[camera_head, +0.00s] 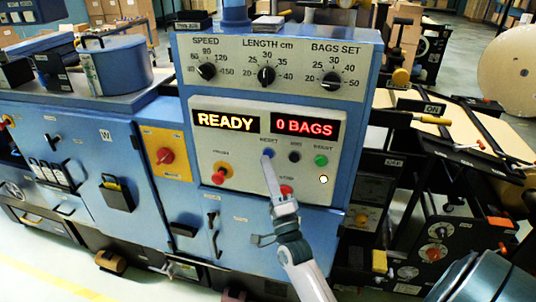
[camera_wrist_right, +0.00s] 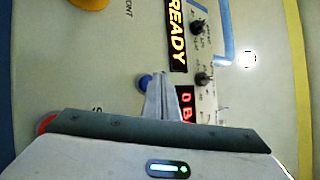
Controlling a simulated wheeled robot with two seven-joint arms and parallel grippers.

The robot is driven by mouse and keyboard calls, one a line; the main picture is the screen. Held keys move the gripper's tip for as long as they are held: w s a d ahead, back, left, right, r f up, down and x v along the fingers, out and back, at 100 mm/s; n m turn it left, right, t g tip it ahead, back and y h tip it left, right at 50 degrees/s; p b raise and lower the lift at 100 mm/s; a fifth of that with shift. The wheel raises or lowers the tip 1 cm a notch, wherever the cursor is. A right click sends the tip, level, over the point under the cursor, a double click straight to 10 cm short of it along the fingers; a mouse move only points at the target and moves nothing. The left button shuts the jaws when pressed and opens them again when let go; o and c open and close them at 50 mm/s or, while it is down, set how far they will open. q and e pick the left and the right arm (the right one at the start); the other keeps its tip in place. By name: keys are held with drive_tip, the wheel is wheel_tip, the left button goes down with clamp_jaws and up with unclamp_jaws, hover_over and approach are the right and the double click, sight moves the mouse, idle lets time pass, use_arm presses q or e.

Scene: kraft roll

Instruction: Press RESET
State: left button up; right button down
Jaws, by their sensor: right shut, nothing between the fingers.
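The blue RESET button (camera_head: 267,153) is on the grey control panel (camera_head: 228,150), under the READY display (camera_head: 227,122). My right gripper (camera_head: 270,168) comes up from below, shut and empty. Its fingertips are right at the RESET button in the head view. In the right wrist view, the blue button (camera_wrist_right: 145,81) shows just beside the tips of the shut fingers (camera_wrist_right: 162,85). I cannot tell whether they touch it. My left gripper is not in view.
A black button (camera_head: 294,157) and a green button (camera_head: 321,160) sit right of RESET. A red button (camera_head: 286,190) is below, close to my right gripper. A red knob on yellow (camera_head: 219,176) is at the lower left. The right display (camera_head: 304,127) reads 0 BAGS.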

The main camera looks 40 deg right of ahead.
drive_tip(key=shift+s+a, duration=0.1)
idle(0.3)
drive_tip(key=s+a+p, duration=0.1)
drive_tip(key=s+a, duration=0.2)
drive_tip(key=shift+a, duration=0.3)
idle(0.9)
